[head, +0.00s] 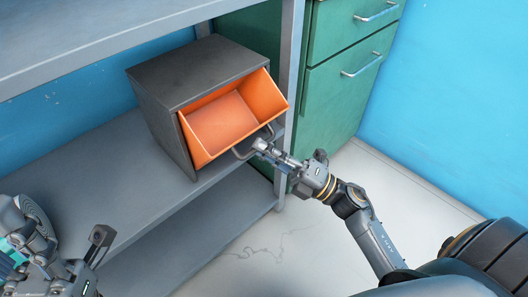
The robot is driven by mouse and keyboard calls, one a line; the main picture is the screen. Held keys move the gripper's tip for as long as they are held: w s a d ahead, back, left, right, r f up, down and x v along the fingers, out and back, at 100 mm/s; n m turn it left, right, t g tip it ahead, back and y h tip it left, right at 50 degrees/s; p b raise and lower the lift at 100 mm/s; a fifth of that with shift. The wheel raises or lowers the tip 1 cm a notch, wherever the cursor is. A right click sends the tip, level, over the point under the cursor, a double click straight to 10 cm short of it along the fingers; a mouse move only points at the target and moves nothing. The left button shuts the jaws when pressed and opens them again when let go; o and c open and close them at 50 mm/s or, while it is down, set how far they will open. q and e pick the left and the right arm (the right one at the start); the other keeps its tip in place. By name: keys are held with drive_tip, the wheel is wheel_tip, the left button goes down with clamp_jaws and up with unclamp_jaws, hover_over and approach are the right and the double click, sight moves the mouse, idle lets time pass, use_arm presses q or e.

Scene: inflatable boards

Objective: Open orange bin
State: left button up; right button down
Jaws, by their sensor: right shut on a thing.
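The orange bin (218,122) sits in a dark grey metal housing (196,72) on the shelf. Its front is tilted outward and its empty orange inside shows. A curved metal handle (242,155) runs along the lower front of the bin. My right gripper (260,146) is at the handle and shut on it; its fingertips partly hide the bar. My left gripper (92,262) is at the lower left corner, away from the bin. It is cut off by the frame edge, and its fingers are not clear.
The grey shelf (105,190) has clear room left of the housing. A shelf post (288,80) stands just right of the bin. A green drawer cabinet (345,85) with metal handles is behind it. Pale floor (260,255) is open below.

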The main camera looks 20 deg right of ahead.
drive_tip(key=shift+s+f+b, duration=0.1)
drive_tip(key=shift+f+b, duration=0.15)
drive_tip(key=shift+b, duration=0.25)
idle(0.4)
drive_tip(key=c, duration=1.4)
unclamp_jaws()
drive_tip(key=shift+d, duration=0.1)
drive_tip(key=v, duration=1.2)
drive_tip(key=shift+f, duration=0.1)
